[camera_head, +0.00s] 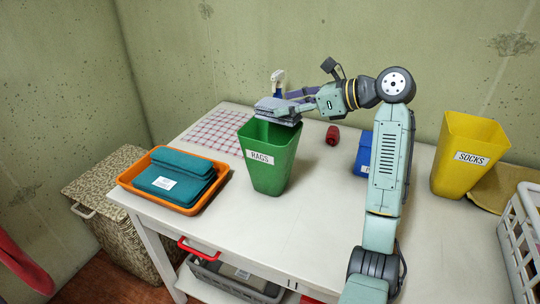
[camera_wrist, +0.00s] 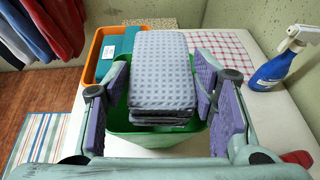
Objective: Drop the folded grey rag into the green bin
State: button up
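The folded grey rag (camera_head: 278,106) is a thick, checked, layered bundle at the mouth of the green bin (camera_head: 268,162), which is labelled RAGS and stands upright on the table. My gripper (camera_head: 290,107) reaches in from the right and is shut on the rag. In the wrist view the rag (camera_wrist: 163,78) lies between the purple finger pads of my gripper (camera_wrist: 162,85), with the green bin (camera_wrist: 150,137) beneath it. The rag hides most of the bin's inside. I cannot tell whether the rag touches the rim.
An orange tray (camera_head: 133,182) with folded teal cloths (camera_head: 176,177) is left of the bin. A checked cloth (camera_head: 216,132), a spray bottle (camera_wrist: 272,70) and a red rolled item (camera_head: 332,135) are near. A blue bin (camera_head: 363,153) and yellow SOCKS bin (camera_head: 468,150) stand right. The front tabletop is clear.

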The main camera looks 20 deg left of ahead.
jog(key=o, duration=0.4)
jog(key=shift+o, duration=0.2)
jog(key=v, duration=1.2)
jog(key=shift+r, duration=0.1)
